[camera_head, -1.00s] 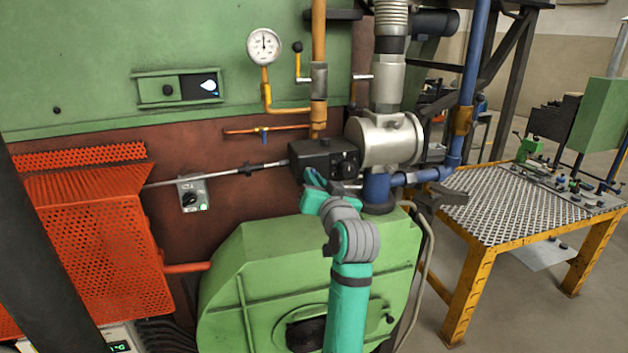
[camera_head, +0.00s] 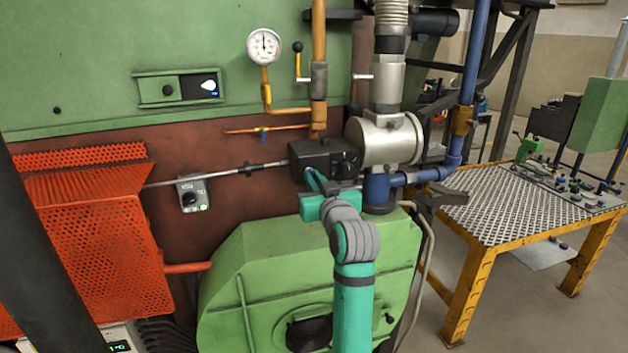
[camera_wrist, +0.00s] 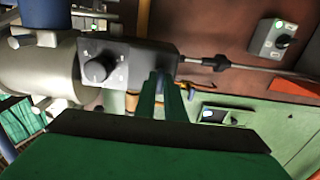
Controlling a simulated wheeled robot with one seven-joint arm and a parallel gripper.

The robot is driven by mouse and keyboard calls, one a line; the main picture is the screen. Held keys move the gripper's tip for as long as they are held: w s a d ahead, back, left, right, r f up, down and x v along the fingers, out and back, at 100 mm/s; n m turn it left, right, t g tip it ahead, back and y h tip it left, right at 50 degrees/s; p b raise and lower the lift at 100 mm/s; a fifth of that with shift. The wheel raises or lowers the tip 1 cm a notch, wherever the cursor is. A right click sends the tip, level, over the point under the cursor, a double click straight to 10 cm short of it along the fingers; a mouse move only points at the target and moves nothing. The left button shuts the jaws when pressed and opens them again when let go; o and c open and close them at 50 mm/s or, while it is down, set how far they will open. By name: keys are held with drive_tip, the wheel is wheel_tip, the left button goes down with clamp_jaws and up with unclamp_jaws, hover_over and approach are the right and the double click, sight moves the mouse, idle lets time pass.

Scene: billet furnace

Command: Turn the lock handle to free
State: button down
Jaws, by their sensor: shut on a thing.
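A black box (camera_head: 316,152) with a round knob (camera_head: 347,166) sits at the end of a thin rod, left of a silver cylinder. In the wrist view the box (camera_wrist: 152,62) and its knob (camera_wrist: 100,69) show upside down. My gripper (camera_head: 311,174) is at the lower left of the box. In the wrist view its fingers (camera_wrist: 167,82) are close together against the box's end, apart from the knob. They are shut on a small part there, which I take to be the lock handle; the fingers hide it.
A green rounded housing (camera_head: 240,265) lies below my arm. An orange mesh guard (camera_head: 95,250) stands at the left. A gauge (camera_head: 264,46) and a yellow-orange pipe (camera_head: 319,35) are above. A blue pipe (camera_head: 425,175) and a yellow-framed table (camera_head: 470,290) stand right.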

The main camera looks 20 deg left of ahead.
drive_tip(key=shift+f, duration=0.15)
drive_tip(key=c, duration=1.8)
unclamp_jaws()
drive_tip(key=shift+c, duration=0.2)
drive_tip(key=v, duration=1.1)
drive_tip(key=shift+w, duration=0.1)
